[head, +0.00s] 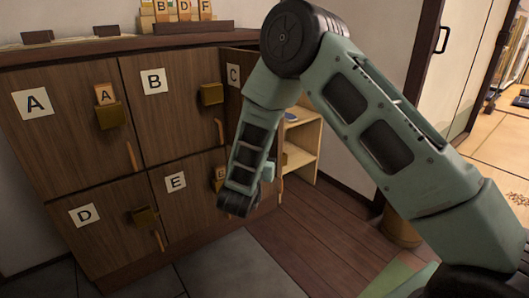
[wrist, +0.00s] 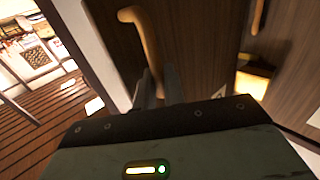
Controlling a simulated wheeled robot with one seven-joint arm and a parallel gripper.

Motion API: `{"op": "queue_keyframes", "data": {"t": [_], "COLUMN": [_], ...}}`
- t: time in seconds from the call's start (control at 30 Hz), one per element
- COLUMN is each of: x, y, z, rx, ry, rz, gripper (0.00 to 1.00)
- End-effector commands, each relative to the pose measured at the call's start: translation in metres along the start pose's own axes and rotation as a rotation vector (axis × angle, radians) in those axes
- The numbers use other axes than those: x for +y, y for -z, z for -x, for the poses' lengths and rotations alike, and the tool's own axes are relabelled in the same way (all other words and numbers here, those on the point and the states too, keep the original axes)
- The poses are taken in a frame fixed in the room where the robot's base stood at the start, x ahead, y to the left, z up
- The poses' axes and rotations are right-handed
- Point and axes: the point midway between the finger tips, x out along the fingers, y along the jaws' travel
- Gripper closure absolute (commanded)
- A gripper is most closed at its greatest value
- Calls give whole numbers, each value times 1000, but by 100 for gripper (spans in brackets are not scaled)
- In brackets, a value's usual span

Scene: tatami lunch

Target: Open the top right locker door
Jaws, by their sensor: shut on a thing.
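The top right locker door (head: 233,76) bears a card with the letter C and shows as a narrow, slanted panel in the head view. My arm covers most of it, and its handle is hidden there. In the wrist view a curved wooden handle (wrist: 146,38) stands on a dark brown door panel (wrist: 190,40). My gripper (wrist: 160,86) is shut on this handle, around its lower part. In the head view my gripper's fingertips are hidden behind my arm. How far the door stands open is hard to tell.
Locker doors A (head: 62,90), B (head: 175,75), D (head: 100,225) and E (head: 190,215) appear closed. Brass-coloured boxes (head: 211,94) stick out from several doors. A light wood shelf (head: 303,135) stands right of the lockers. Dark floorboards (head: 320,235) are clear in front.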

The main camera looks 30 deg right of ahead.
Motion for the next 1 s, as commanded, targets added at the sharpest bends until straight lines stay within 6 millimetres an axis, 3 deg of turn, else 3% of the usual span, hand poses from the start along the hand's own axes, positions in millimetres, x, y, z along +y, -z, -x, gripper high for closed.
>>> {"op": "queue_keyframes", "data": {"t": [0.4, 0.43, 0.5, 1.0], "x": [-4, -4, -3, -2], "y": [4, 4, 4, 2], "z": [0, 0, 0, 4], "rx": [9, 9, 9, 4], "ry": [6, 6, 5, 1], "rz": [-5, -5, -5, -2], "gripper": [100, 86, 73, 73]}}
